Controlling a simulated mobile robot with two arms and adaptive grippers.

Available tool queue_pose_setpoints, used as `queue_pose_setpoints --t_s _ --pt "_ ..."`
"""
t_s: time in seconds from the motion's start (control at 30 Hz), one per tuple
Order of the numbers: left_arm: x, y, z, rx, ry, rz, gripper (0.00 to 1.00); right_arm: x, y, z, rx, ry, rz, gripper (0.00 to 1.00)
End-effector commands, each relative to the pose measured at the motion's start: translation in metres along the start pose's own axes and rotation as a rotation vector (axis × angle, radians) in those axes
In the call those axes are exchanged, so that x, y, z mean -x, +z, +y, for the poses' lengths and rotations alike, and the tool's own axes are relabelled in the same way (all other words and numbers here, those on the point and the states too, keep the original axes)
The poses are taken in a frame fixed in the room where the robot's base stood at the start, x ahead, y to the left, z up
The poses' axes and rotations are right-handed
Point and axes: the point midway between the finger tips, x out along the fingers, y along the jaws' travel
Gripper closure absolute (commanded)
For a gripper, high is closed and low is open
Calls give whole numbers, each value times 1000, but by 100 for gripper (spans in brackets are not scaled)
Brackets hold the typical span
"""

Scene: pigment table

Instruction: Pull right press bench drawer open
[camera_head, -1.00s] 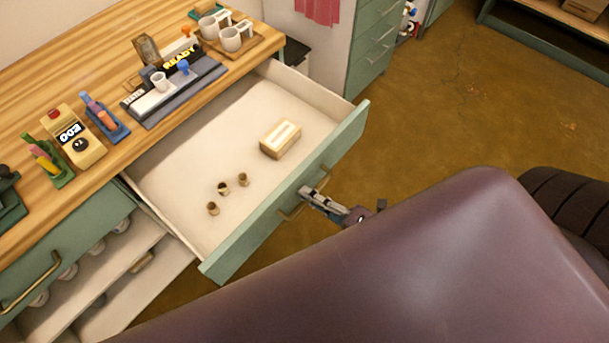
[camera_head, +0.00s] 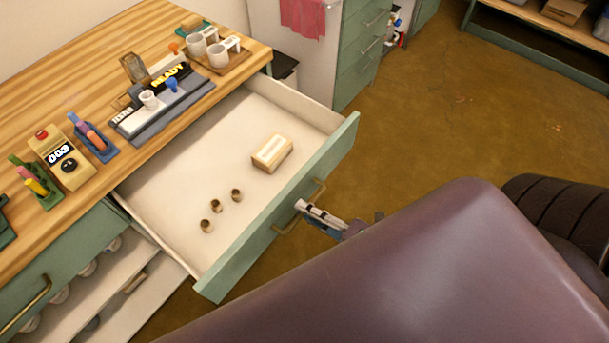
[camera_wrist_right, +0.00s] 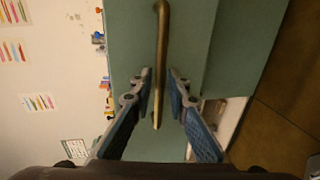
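The right press bench drawer (camera_head: 222,277) has a green front and a pale inside, and stands pulled far out from under the wooden bench top. Its brass handle (camera_head: 318,190) also shows in the right wrist view (camera_wrist_right: 161,40), running between my fingers. My right gripper (camera_head: 301,206) is at the middle of the handle, a finger on each side; in the wrist view the fingertips (camera_wrist_right: 159,75) are close together around the bar and look shut on it. The exact contact is hard to see. My left gripper is not in view.
Inside the drawer are a small box (camera_head: 272,153) and several little brown pots (camera_head: 236,195). The bench top (camera_head: 75,85) carries a grey stand (camera_head: 165,112) and a tray with white mugs (camera_head: 217,50). A green cabinet (camera_head: 362,50) stands behind. Brown floor (camera_head: 440,130) is free to the right.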

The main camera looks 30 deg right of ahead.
Motion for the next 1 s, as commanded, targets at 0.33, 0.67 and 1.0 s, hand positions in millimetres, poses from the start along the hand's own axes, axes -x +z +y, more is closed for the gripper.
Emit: queue_pose_setpoints --t_s 0.33,0.67,1.0 --pt "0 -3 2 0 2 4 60 69 0 -2 -1 -6 -1 85" --pt "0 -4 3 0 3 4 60 108 0 -1 -1 -3 -1 85" --pt "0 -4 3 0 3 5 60 110 0 0 0 -1 0 85"
